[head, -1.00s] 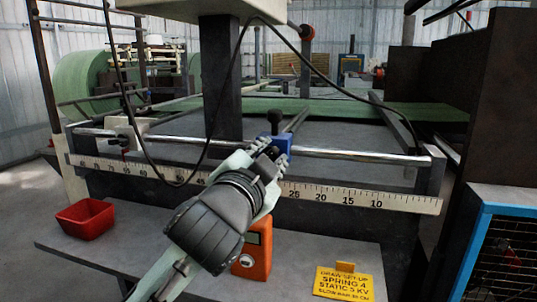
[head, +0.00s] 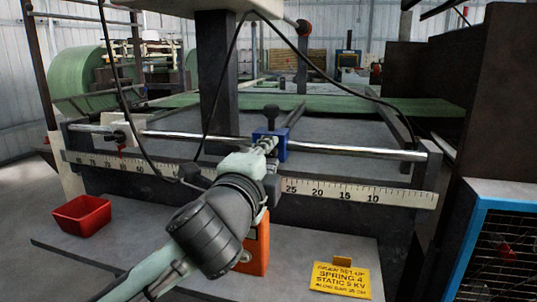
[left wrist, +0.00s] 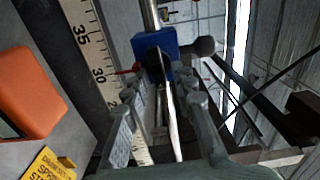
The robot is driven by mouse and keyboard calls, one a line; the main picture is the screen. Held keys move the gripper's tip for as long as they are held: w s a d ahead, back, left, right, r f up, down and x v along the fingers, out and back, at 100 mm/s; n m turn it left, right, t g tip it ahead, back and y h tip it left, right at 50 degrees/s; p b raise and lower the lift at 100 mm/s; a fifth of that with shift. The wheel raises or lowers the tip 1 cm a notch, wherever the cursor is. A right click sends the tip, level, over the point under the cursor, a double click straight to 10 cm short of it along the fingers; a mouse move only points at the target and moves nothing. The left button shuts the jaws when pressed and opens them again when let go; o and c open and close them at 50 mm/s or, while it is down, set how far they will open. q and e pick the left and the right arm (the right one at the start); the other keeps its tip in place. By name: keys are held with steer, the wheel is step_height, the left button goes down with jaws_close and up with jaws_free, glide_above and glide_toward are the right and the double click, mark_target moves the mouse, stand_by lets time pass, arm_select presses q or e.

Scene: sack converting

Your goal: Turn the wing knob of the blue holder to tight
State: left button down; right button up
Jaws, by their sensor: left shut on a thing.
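The blue holder (head: 283,149) sits on the shiny rail, with a black round knob (head: 271,110) standing above it. In the left wrist view the blue holder (left wrist: 152,43) is straight ahead, and the round knob (left wrist: 204,46) is at its right. My left gripper (head: 267,146) is at the holder's front face, its fingers closed in on a small part there. In the left wrist view the fingertips (left wrist: 160,82) lie on both sides of that part, which I take for the wing knob. The fingers mostly hide it, so its angle cannot be told. My right gripper is not in view.
A white scale bar (head: 330,192) runs below the rail (head: 350,152). An orange box (head: 257,250), a yellow sign (head: 340,279) and a red tray (head: 82,214) are on the grey shelf. A black cable hangs near my arm. A blue-framed cage stands at right.

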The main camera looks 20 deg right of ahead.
arm_select(q)
steer(key=shift+m, duration=0.3)
steer(key=c, duration=1.6)
jaws_free()
steer(key=v, duration=1.2)
steer(key=shift+a, duration=0.1)
